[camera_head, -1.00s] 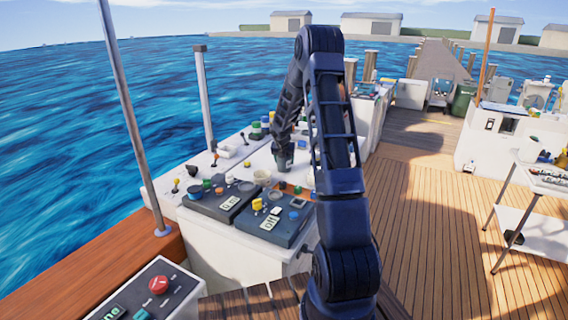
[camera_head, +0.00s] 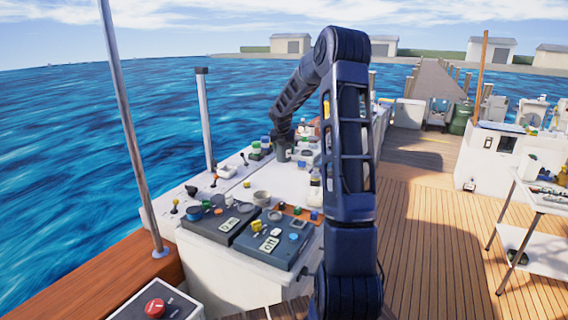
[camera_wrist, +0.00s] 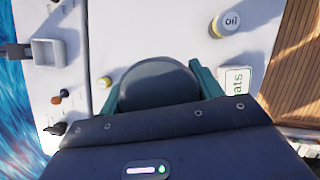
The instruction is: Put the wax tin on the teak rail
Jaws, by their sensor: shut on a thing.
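My gripper (camera_wrist: 159,85) shows in the wrist view with its teal fingers on either side of a round, dark grey-topped tin (camera_wrist: 155,76). It is shut on this tin, which looks like the wax tin; no label is visible on it. In the head view my gripper (camera_head: 283,152) is small and low over the far part of the white worktop, and the tin cannot be made out there. Whether the tin touches the worktop is unclear. The brown teak rail (camera_head: 110,292) runs along the boat's left side in the near left.
Dark control panels (camera_head: 272,238) lie nearer. A metal post (camera_head: 135,140) rises from the rail.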

